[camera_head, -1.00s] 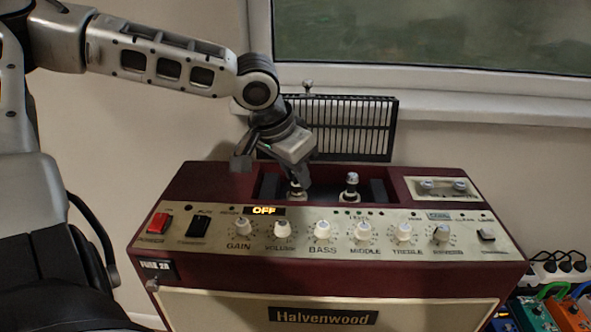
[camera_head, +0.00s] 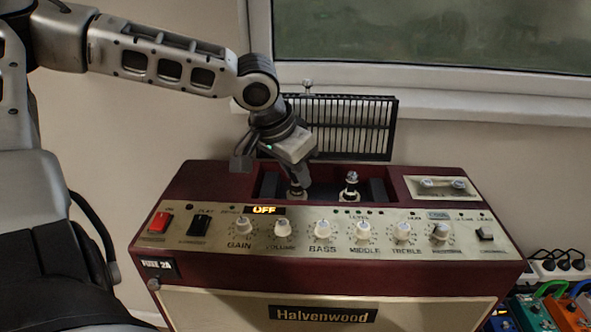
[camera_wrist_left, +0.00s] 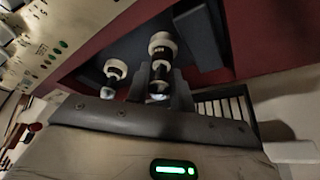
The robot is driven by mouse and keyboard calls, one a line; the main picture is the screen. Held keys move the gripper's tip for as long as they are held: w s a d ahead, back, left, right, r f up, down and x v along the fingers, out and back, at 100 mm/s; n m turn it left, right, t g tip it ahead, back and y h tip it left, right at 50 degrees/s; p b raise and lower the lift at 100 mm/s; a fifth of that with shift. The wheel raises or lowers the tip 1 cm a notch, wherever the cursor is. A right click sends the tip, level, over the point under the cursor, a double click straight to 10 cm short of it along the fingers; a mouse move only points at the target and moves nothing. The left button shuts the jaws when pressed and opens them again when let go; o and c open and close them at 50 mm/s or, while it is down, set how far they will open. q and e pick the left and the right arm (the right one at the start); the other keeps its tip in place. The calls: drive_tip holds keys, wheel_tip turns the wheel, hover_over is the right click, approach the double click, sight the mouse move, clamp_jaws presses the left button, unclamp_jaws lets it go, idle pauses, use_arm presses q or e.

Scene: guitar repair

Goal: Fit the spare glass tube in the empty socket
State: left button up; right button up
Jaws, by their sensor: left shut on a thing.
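The spare glass tube (camera_wrist_left: 158,90) is between the fingers of my left gripper (camera_wrist_left: 160,88), which is shut on it. The gripper (camera_head: 298,182) is low over the left part of the recess in the amplifier's (camera_head: 330,273) top. In the left wrist view the tube lines up with a pale round socket (camera_wrist_left: 161,42). I cannot tell whether its base is fully seated. A second tube (camera_head: 351,179) stands upright in the recess to the right; it also shows in the left wrist view (camera_wrist_left: 113,75). My right gripper is out of view.
A black slotted grille (camera_head: 350,125) stands behind the amplifier, below the window sill. The recess has dark blocks (camera_head: 378,190) beside the tubes. Knobs and switches line the front panel (camera_head: 190,243). Pedals (camera_head: 540,312) and plugs are at the lower right.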

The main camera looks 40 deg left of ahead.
use_arm(q)
drive_tip(key=shift+f+b, duration=0.35)
drive_tip(key=shift+f, duration=0.3)
idle(0.4)
drive_tip(key=o, duration=1.3)
drive_tip(key=shift+c, duration=0.2)
